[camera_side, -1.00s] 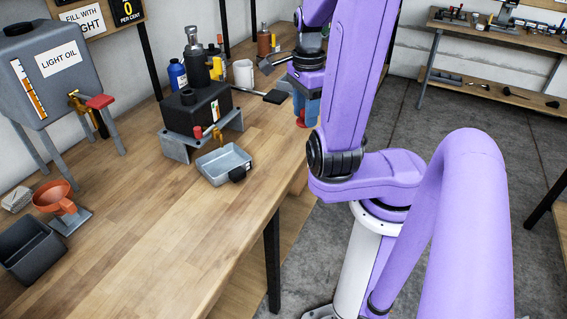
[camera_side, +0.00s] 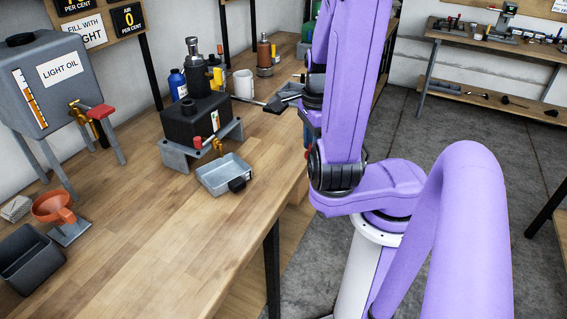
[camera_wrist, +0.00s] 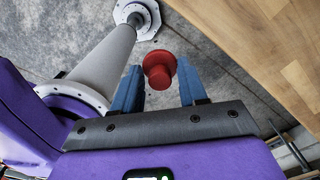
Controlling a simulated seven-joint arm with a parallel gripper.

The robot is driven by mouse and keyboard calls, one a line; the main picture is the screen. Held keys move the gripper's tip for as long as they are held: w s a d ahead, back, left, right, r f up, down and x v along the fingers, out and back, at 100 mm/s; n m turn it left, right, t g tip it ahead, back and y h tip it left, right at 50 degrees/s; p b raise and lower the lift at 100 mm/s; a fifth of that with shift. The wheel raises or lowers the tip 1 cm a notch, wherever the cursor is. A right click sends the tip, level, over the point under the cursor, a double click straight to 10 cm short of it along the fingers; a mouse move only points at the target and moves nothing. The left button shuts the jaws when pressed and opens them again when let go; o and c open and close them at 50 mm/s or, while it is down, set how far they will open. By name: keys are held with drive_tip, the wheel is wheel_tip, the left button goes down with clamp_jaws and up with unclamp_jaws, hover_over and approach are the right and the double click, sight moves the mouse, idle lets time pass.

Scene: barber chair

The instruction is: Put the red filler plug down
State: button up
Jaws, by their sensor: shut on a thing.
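The red filler plug (camera_wrist: 159,68) is between the blue fingers of my gripper (camera_wrist: 159,74) in the wrist view. My gripper is shut on it. The plug hangs over the grey floor, off the side of the wooden bench (camera_wrist: 262,45). In the side view my arm hides most of the gripper; only slivers of blue and red show past its left edge. The black pump tank (camera_side: 197,120) stands on a grey stand on the bench, apart from my gripper.
A grey metal tray (camera_side: 222,174) lies in front of the stand. A white mug (camera_side: 243,84), a blue bottle (camera_side: 178,84) and a dark-headed tool (camera_side: 276,104) are farther back. An orange funnel (camera_side: 54,206) and dark bin (camera_side: 30,258) stand at left. The front bench top is clear.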

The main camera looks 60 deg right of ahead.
drive_tip(key=w+d+f, duration=0.2)
drive_tip(key=w+f, duration=0.1)
drive_tip(key=w, duration=0.2)
hover_over(283, 173)
wheel_tip(283, 173, down, 5)
drive_tip(key=shift+s, duration=0.15)
drive_tip(key=shift+f, duration=1.65)
drive_tip(key=shift+f, duration=0.15)
drive_tip(key=o, duration=1)
